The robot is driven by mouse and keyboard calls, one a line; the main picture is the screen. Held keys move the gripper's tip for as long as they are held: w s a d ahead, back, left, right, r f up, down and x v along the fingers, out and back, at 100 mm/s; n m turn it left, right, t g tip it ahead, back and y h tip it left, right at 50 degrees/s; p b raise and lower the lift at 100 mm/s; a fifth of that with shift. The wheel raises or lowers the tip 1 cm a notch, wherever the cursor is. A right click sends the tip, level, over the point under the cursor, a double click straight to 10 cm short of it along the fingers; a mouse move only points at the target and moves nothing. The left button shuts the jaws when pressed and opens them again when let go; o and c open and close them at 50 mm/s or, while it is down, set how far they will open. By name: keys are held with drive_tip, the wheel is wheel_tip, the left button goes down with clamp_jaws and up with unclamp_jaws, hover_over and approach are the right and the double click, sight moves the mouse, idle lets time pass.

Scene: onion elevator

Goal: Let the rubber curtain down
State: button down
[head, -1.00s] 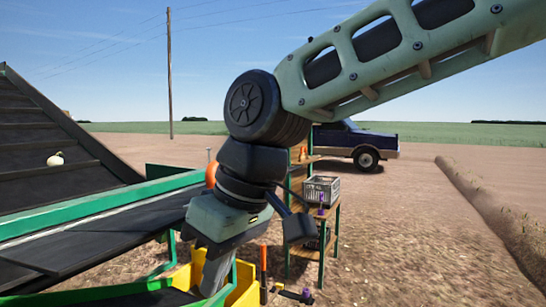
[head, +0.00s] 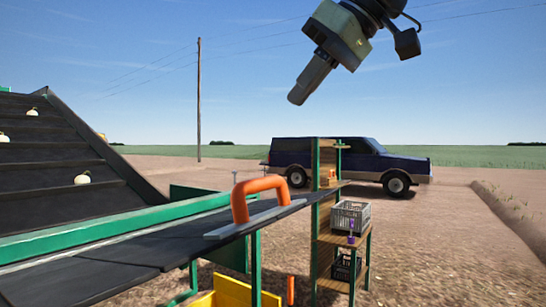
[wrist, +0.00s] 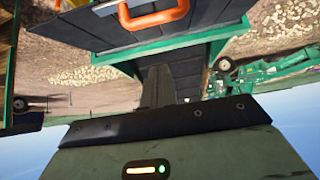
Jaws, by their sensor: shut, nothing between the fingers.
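The black rubber curtain (head: 135,252) lies out nearly flat, sticking out to the right beside the green frame. An orange handle (head: 262,184) stands on a grey metal strip (head: 250,221) along its outer end. The handle (wrist: 152,20) and the dark curtain (wrist: 175,38) also show at the top of the wrist view. My gripper (head: 298,97) is up in the air, above and to the right of the handle, apart from it. Its fingers (wrist: 158,88) are shut and empty.
A yellow bin (head: 232,290) stands below the curtain's end. A wooden shelf (head: 330,235) with a grey crate (head: 350,215) stands to the right. Pale onions (head: 82,178) sit on the sloped belt (head: 50,145). Open sky surrounds my gripper in the head view.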

drive_tip(key=shift+s+d+f+p+x, duration=0.3)
drive_tip(key=shift+p+x, duration=0.3)
drive_tip(key=shift+x, duration=1.35)
drive_tip(key=shift+s+d+f+p+x, duration=0.25)
drive_tip(key=shift+p+x, duration=0.4)
drive_tip(key=shift+x, duration=1.3)
drive_tip(key=shift+s+d+f+p+x, duration=0.2)
drive_tip(key=shift+f+p+x, duration=0.35)
drive_tip(key=shift+x, duration=1.45)
drive_tip(key=shift+w+d, duration=0.1)
drive_tip(key=shift+d, duration=0.05)
